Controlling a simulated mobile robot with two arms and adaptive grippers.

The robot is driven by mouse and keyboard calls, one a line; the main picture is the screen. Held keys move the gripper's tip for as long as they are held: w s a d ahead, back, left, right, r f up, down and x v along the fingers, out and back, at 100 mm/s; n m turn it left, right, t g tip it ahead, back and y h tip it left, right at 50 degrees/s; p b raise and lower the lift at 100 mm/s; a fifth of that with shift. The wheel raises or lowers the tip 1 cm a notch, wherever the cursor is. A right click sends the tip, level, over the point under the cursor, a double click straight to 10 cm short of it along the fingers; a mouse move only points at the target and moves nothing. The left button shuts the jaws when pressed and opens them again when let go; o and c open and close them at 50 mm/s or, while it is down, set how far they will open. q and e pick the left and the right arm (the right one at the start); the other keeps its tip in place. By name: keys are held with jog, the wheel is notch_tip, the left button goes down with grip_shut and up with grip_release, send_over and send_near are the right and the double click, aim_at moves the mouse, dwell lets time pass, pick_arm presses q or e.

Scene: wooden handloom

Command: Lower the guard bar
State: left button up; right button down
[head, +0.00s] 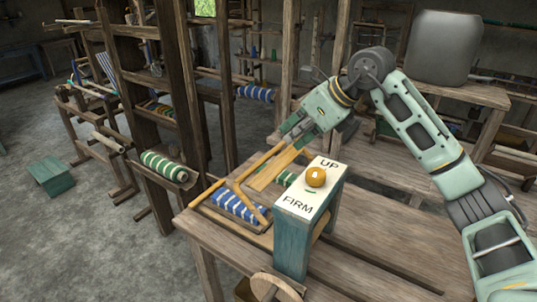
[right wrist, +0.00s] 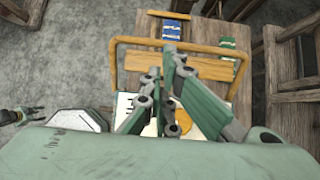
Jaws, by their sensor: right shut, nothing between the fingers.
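The guard bar (head: 262,161) is a thin pale wooden frame above the front of the wooden table. In the right wrist view its long rail (right wrist: 195,48) runs across the picture, with a side arm bending down at each end. My right gripper (head: 290,137) is shut and empty close to the bar's far end in the head view; whether it touches is unclear. In the right wrist view its fingertips (right wrist: 174,58) overlap the rail. A small dark gripper, seemingly my left (right wrist: 36,114), shows at the left edge there; its jaws are too small to judge.
A teal box (head: 293,245) with a white plate marked UP and FIRM and an orange knob (head: 315,176) stands beside the bar. A blue-striped roll (head: 238,207) lies near the bar. Loom posts (head: 180,80) stand behind. The table's right part is clear.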

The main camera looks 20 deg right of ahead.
jog(key=p, duration=0.3)
send_near(258, 165)
jog(key=p+x, duration=0.2)
jog(key=x, duration=0.4)
jog(key=shift+w+a+r+p, duration=0.1)
jog(key=shift+p, duration=0.2)
jog(key=shift+w+a+f, duration=0.15)
jog(key=shift+w+f, duration=0.05)
jog(key=shift+f, duration=0.25)
pick_arm(q)
notch_tip(258, 165, up, 6)
jog(key=w+a, duration=0.1)
jog(key=shift+w, duration=0.3)
jog(key=shift+f, duration=0.15)
pick_arm(e)
jog(key=shift+f, duration=0.15)
